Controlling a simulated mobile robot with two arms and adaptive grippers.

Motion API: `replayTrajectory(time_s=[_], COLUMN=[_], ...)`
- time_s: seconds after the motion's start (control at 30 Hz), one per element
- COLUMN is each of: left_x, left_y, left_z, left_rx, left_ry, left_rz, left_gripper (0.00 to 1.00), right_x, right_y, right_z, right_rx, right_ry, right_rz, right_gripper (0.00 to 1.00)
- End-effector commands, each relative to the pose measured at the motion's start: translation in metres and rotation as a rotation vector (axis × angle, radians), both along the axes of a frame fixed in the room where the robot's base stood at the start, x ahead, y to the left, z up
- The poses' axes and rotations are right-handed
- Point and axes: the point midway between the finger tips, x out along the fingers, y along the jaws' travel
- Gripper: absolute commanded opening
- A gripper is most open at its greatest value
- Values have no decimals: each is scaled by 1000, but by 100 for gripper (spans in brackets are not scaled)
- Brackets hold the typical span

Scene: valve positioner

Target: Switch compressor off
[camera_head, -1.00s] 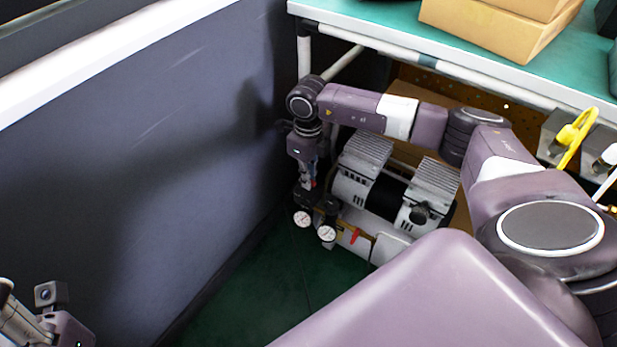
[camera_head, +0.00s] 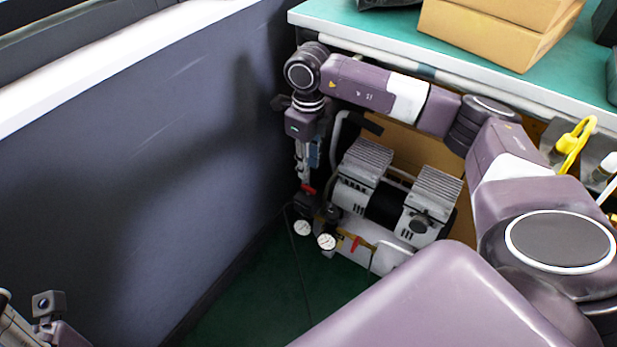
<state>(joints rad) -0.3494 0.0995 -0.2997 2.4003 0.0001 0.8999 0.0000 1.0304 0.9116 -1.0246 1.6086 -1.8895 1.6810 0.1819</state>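The compressor (camera_head: 428,192), grey with ribbed cylinder heads and a black middle, stands on the green floor beneath the bench. Two round white gauges (camera_head: 326,241) and a small red lever (camera_head: 355,244) are at its front. A red part (camera_head: 308,190) shows at its left end above the gauges. My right gripper (camera_head: 304,176) points down just above this red part, at the compressor's left end. Its fingers are small and partly blend with the parts behind, so contact and opening are unclear. My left gripper (camera_head: 45,312) is cut off at the lower left, far from the compressor.
A dark grey wall panel (camera_head: 130,180) runs along the left. The teal-topped bench (camera_head: 380,28) overhangs the compressor and carries cardboard boxes (camera_head: 490,35). A yellow handle (camera_head: 575,142) is at the right. A thin black cable (camera_head: 300,270) lies on the floor.

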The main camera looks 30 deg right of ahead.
Motion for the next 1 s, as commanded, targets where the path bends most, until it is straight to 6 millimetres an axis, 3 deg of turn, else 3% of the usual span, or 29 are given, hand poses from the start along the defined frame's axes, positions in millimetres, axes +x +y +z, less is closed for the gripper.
replayTrajectory(time_s=[0.1,0.23,0.83,1.0], left_x=[0,0,1,27], left_y=[0,0,0,-9], left_z=[0,0,0,-4], left_rx=[0,0,1,28], left_ry=[1,1,3,87], left_rz=[0,0,-1,-1], left_gripper=[40,40,40,40], right_x=[1,0,0,2], right_y=[0,0,1,27], right_z=[19,29,32,35], right_rx=[1,0,2,94], right_ry=[-2,-1,0,6], right_rz=[0,0,0,1], right_gripper=[25,25,25,25])
